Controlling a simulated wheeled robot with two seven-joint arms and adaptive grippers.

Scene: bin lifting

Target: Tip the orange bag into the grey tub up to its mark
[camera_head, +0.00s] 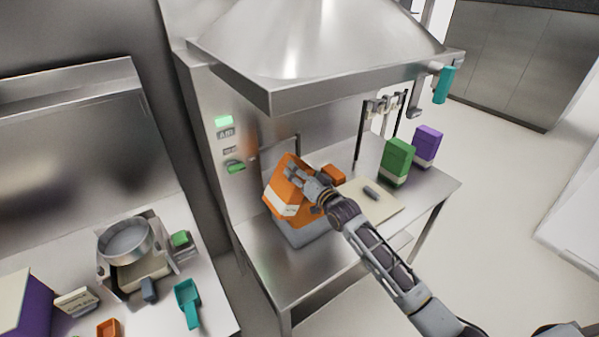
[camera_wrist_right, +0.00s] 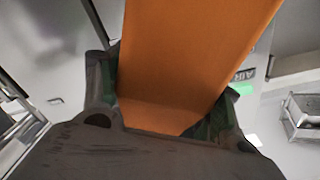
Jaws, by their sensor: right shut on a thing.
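The orange bag (camera_head: 281,191) with a white label is tilted over the grey tub (camera_head: 301,236) on the steel table under the hood. My right gripper (camera_head: 300,178) is shut on the bag, reaching it from the right. In the right wrist view the orange bag (camera_wrist_right: 190,60) fills the space between the fingers of my right gripper (camera_wrist_right: 165,110). The bag and arm hide the tub's opening, so its contents and mark cannot be seen. My left gripper is not in view.
A green box (camera_head: 397,161) and a purple box (camera_head: 427,146) stand at the table's right. A pale board (camera_head: 375,207) lies right of the tub. The steel hood (camera_head: 330,85) overhangs the table. A side counter holds a round sieve (camera_head: 126,240) and a teal scoop (camera_head: 188,300).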

